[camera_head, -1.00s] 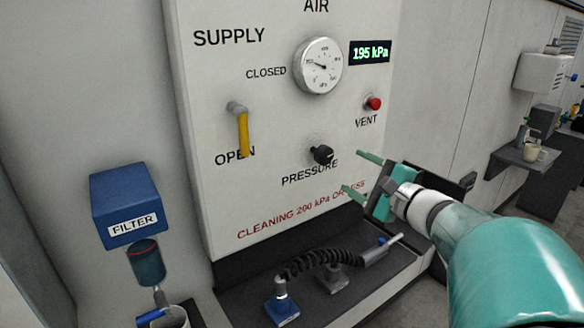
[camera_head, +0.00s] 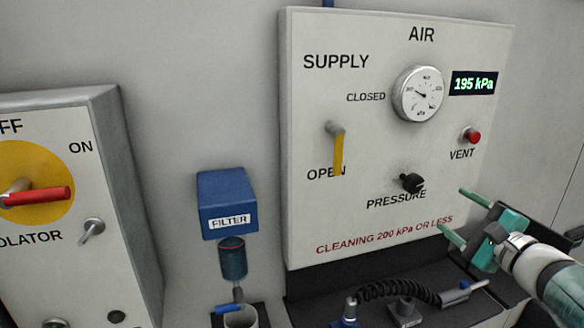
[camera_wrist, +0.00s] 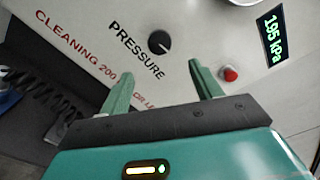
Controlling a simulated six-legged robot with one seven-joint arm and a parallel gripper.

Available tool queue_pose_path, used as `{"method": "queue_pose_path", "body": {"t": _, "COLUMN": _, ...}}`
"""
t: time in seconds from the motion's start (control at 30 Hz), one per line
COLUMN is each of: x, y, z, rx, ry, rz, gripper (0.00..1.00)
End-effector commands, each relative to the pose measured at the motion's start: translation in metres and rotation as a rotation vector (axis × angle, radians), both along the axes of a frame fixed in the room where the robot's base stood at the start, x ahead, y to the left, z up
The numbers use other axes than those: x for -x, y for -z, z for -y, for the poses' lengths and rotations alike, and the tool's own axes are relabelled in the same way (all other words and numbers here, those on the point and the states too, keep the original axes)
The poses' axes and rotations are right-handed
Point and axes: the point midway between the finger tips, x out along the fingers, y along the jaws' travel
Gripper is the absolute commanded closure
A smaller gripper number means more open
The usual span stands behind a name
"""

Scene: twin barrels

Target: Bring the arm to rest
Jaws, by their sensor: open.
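My gripper (camera_head: 457,213) is at the lower right of the air panel (camera_head: 302,235) in the head view. Its two green fingers are apart with nothing between them. It also shows in the wrist view (camera_wrist: 160,85), its fingers pointing toward the panel below the black pressure knob (camera_wrist: 159,42) and the red vent button (camera_wrist: 230,74). The pressure knob also shows in the head view (camera_head: 411,183), left of the fingers. I cannot tell the exact gap between the fingertips and the panel.
The yellow supply lever (camera_head: 338,155) points down at OPEN. The display (camera_head: 474,83) reads 195 kPa. A blue filter (camera_head: 227,200) hangs left of the panel. An isolator box with a red handle (camera_head: 40,196) stands far left. A coiled black hose (camera_head: 395,290) lies below the panel.

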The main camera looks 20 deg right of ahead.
Motion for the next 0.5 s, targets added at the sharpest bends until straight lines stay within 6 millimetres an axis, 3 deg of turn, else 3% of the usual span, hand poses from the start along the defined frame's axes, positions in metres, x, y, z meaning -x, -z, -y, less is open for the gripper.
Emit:
{"method": "queue_pose_path", "body": {"t": 0.07, "x": -0.002, "y": 0.001, "z": -0.006, "rx": 0.007, "ry": -0.015, "rz": -0.008, "gripper": 0.36}}
{"method": "queue_pose_path", "body": {"t": 0.17, "x": -0.009, "y": 0.006, "z": -0.032, "rx": 0.046, "ry": -0.084, "rz": -0.049, "gripper": 0.36}}
{"method": "queue_pose_path", "body": {"t": 0.27, "x": -0.016, "y": 0.019, "z": -0.082, "rx": 0.133, "ry": -0.218, "rz": -0.134, "gripper": 0.36}}
{"method": "queue_pose_path", "body": {"t": 0.33, "x": -0.017, "y": 0.033, "z": -0.128, "rx": 0.231, "ry": -0.344, "rz": -0.212, "gripper": 0.36}}
{"method": "queue_pose_path", "body": {"t": 0.5, "x": 0.005, "y": 0.072, "z": -0.221, "rx": 0.541, "ry": -0.630, "rz": -0.392, "gripper": 0.36}}
